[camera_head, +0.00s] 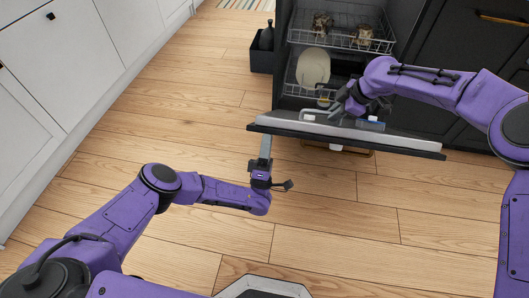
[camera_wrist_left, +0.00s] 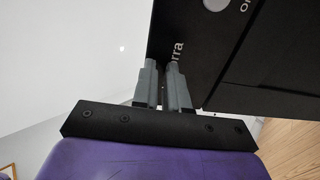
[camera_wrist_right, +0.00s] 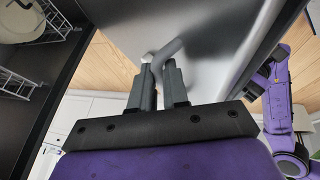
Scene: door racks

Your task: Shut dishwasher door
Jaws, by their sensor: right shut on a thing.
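The dishwasher door (camera_head: 400,143) is partly open, tilted toward me, its black outer panel and inner side showing. In the left wrist view its black front (camera_wrist_left: 215,50) carries white lettering. My left gripper (camera_head: 265,147) is at the door's left end, with its narrow fingers (camera_wrist_left: 162,68) close together against or just before the front panel; contact is unclear. My right gripper (camera_head: 347,104) is on the inner side of the door. In the right wrist view its fingers (camera_wrist_right: 160,65) are shut at a grey curved part of the inner door (camera_wrist_right: 215,50).
The dishwasher's upper rack (camera_head: 345,38) holds cups, and its lower rack (camera_head: 300,88) holds a pale plate (camera_head: 313,67). A dark box with a bottle (camera_head: 264,60) stands left of the opening. White cabinets (camera_head: 65,55) line the left. The wooden floor before the door is clear.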

